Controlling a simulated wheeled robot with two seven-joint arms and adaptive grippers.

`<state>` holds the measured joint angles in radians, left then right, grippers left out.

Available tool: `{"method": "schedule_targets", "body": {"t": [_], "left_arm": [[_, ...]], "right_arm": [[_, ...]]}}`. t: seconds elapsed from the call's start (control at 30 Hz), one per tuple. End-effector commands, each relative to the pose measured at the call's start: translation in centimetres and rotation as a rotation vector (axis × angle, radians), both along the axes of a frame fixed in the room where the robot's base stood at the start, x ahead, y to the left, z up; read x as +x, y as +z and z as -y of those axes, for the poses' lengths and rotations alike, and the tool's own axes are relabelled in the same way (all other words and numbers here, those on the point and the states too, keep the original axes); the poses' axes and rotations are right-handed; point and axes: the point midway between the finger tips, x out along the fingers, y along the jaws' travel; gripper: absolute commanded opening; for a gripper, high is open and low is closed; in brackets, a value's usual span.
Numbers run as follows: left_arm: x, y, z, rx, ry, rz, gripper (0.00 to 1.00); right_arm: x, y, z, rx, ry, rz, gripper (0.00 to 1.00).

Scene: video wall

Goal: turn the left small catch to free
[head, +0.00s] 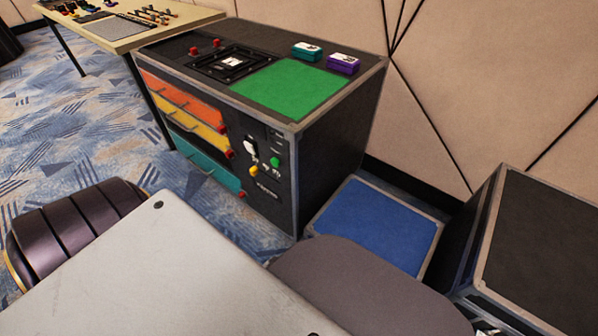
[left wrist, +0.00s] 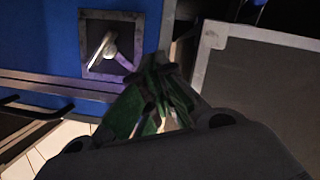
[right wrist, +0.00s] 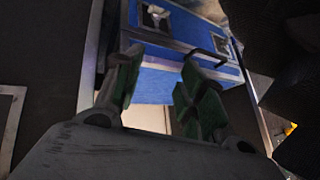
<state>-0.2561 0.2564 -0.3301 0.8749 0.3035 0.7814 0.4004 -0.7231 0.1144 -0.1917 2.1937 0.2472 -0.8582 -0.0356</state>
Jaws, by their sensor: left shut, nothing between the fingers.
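A small metal catch (left wrist: 104,46) sits on a dark square plate on a blue panel (left wrist: 50,40) in the left wrist view. Its lever is slanted. My left gripper (left wrist: 155,68) is shut and empty, just to the lower right of the plate and apart from the lever as far as I can see. The right wrist view shows a blue box (right wrist: 165,85) with two metal catches, one at its left (right wrist: 155,17) and one at its right (right wrist: 217,43). My right gripper (right wrist: 162,60) is open and empty before this box. I cannot tell which catch the left wrist view shows.
In the head view a black cabinet (head: 340,140) with coloured drawers stands centrally, with a green mat (head: 288,88) on top. A blue-topped low case (head: 378,225) stands beside it, and a dark case (head: 545,245) at right. A table (head: 140,25) stands behind left.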

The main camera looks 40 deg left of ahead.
Motion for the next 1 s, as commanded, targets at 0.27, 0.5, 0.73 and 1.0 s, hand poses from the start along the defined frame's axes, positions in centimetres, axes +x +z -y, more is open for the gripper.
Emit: {"method": "schedule_targets", "body": {"t": [0.27, 0.5, 0.73, 1.0], "left_arm": [[-4.0, 0.7, -1.0, 0.0, 0.0, -0.002, 0.0], [-6.4, 0.9, -1.6, 0.0, 0.0, -0.002, 0.0], [-7.2, 1.0, -1.7, 0.0, 0.0, 0.0, 0.0], [-7.2, 1.0, -1.7, 0.0, 0.0, 0.0, 0.05]], "right_arm": [[0.0, 1.8, 0.4, -0.025, 0.009, -0.016, 0.4], [0.0, 2.9, 0.6, -0.045, 0.022, -0.037, 0.4], [-0.1, 3.2, 0.7, -0.051, 0.026, -0.045, 0.4], [-0.1, 3.1, 0.7, -0.051, 0.026, -0.046, 0.4]]}}
